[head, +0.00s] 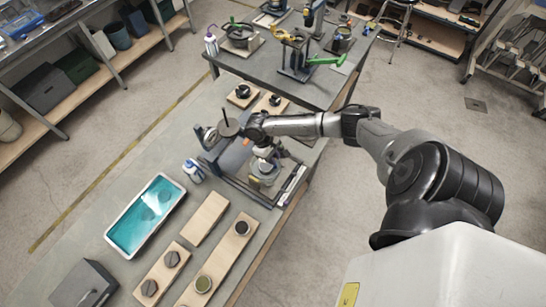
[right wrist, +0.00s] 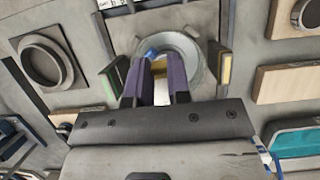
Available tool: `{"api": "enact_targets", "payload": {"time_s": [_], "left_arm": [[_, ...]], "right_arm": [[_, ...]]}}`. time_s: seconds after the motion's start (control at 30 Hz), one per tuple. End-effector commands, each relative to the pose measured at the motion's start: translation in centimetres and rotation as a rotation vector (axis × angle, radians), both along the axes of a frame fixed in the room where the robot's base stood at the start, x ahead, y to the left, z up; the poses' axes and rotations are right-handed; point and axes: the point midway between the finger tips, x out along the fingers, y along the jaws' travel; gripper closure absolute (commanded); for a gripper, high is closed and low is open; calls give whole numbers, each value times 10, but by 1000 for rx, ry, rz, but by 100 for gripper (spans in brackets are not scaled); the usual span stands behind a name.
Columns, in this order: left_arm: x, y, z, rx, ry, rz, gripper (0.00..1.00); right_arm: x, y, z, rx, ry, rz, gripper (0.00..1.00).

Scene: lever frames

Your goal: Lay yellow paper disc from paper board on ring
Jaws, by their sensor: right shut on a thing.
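My right gripper (head: 263,153) is over the lever frame (head: 240,180) on the near table. In the right wrist view its purple fingers (right wrist: 164,66) are closed, with a small pale yellow patch, seemingly the yellow paper disc (right wrist: 160,69), between them. Most of the disc is hidden by the fingers. Just beyond the fingertips is a round grey ring (right wrist: 192,48), partly covered by them; it shows under the hand in the head view (head: 264,172). I cannot tell whether disc and ring touch. A bare wooden board (head: 205,218) is at the front. My left gripper is not seen.
A teal-filled white tray (head: 146,215) lies left of the boards, near a white bottle (head: 192,170). Other boards carry dark round pieces (head: 172,259) and an olive one (head: 203,284). A grey box (head: 84,285) is at the front left. A second table (head: 300,80) stands behind.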

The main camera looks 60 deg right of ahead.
Motion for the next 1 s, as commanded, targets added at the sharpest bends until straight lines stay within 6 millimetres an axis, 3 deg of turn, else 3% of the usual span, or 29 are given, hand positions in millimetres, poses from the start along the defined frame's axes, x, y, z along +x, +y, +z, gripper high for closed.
{"api": "enact_targets", "payload": {"time_s": [0.63, 1.0], "left_arm": [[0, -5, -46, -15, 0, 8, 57], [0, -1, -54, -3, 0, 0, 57]], "right_arm": [[0, -1, -39, -2, -1, 0, 100], [0, 0, -61, 0, -1, -1, 100]]}}
